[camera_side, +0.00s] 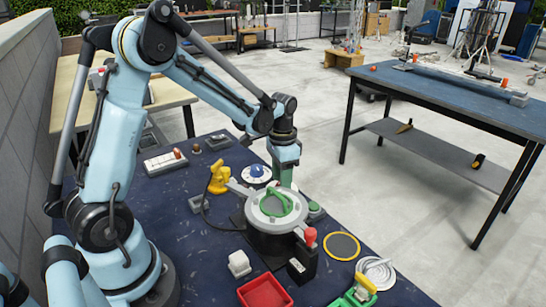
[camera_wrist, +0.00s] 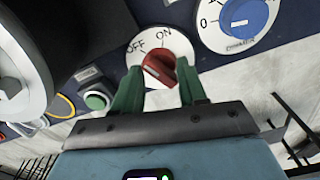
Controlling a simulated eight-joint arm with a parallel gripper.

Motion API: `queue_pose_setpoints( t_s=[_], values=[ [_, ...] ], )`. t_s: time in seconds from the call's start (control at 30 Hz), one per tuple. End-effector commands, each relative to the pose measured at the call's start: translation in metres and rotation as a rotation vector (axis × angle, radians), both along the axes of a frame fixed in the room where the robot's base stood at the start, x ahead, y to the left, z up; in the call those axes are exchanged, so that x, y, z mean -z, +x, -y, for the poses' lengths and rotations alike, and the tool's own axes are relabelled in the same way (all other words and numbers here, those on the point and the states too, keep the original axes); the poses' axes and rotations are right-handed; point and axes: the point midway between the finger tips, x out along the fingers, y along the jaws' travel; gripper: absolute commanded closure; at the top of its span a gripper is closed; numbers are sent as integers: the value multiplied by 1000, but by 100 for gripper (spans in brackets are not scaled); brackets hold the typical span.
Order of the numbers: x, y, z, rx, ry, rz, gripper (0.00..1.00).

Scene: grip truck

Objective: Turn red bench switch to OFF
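The red bench switch (camera_wrist: 159,67) is a red knob on a round white plate (camera_wrist: 134,55) in the wrist view. OFF is printed at the plate's upper left and ON at its upper right. The knob looks slanted, but which label it points to is unclear. My gripper (camera_wrist: 160,76) has two green fingers apart, one on each side of the knob. Small gaps seem to show, though contact on the right side is hard to tell. In the side view my gripper (camera_side: 284,178) points down behind the round grey machine; the red switch is hidden there.
A blue dial (camera_wrist: 240,16) on a white plate sits right beside the switch in the wrist view. A green button (camera_wrist: 96,101) lies to its left. In the side view the round machine (camera_side: 268,222) with a red-topped lever (camera_side: 310,238) stands close in front of my gripper.

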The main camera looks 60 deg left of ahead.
Motion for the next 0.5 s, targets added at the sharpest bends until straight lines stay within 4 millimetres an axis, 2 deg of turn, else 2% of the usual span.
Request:
queue_pose_setpoints(
  t_s=[0.37, 0.5],
  values=[
    [0, 0, -1, 19, 1, -1, 60],
    [-7, 1, -1, -15, 2, 0, 60]
  ],
)
